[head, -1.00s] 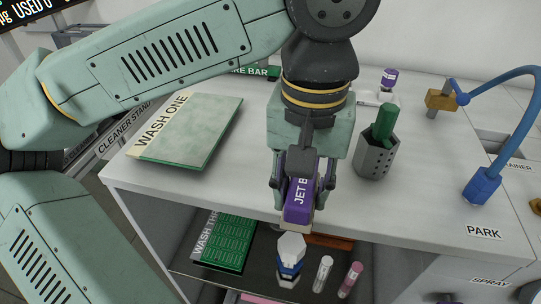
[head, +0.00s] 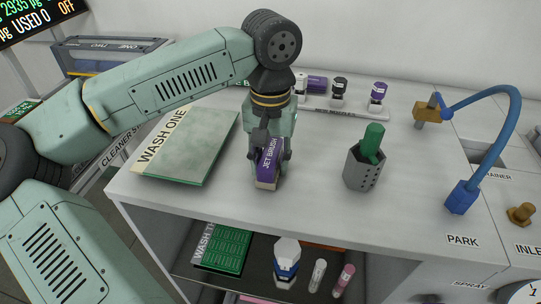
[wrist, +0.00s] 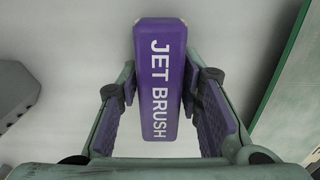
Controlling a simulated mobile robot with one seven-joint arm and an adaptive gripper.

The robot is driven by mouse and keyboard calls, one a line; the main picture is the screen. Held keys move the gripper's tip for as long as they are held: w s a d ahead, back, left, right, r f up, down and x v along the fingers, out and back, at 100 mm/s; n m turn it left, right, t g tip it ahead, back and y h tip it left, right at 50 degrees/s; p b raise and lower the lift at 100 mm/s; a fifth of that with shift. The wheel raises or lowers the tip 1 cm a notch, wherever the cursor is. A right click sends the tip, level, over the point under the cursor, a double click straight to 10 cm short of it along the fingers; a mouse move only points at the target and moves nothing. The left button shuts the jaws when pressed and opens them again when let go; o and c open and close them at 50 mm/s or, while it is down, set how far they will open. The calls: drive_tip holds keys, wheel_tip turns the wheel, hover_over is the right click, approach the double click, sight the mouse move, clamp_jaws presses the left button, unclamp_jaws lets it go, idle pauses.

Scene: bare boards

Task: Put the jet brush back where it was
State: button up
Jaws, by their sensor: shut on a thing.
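The jet brush (head: 270,162) is a purple block with white lettering and a pale lower end. My gripper (head: 268,152) is shut on it, above the white worktop (head: 310,190) near its front edge. In the wrist view, the jet brush (wrist: 160,80) is between the two finger pads of my gripper (wrist: 165,90), lettering facing the camera. I cannot tell whether its lower end touches the worktop. A white rack (head: 345,109) at the back carries a purple block (head: 317,83), a black-topped piece (head: 339,88) and a purple-topped piece (head: 378,93).
A green WASH ONE board (head: 190,150) lies left of my gripper. A grey holder (head: 362,172) with a green handle (head: 373,140) stands to the right. A blue hose (head: 517,110) arches further right.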

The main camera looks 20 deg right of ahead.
sight(271, 152)
drive_tip(key=shift+f, duration=0.25)
drive_tip(key=o, duration=1)
drive_tip(key=shift+o, duration=0.2)
drive_tip(key=shift+r, duration=0.1)
drive_tip(key=shift+r, duration=0.25)
wheel_tip(271, 152, up, 12)
drive_tip(key=shift+f+b, duration=0.15)
drive_tip(key=shift+b, duration=0.95)
drive_tip(key=shift+d, duration=0.1)
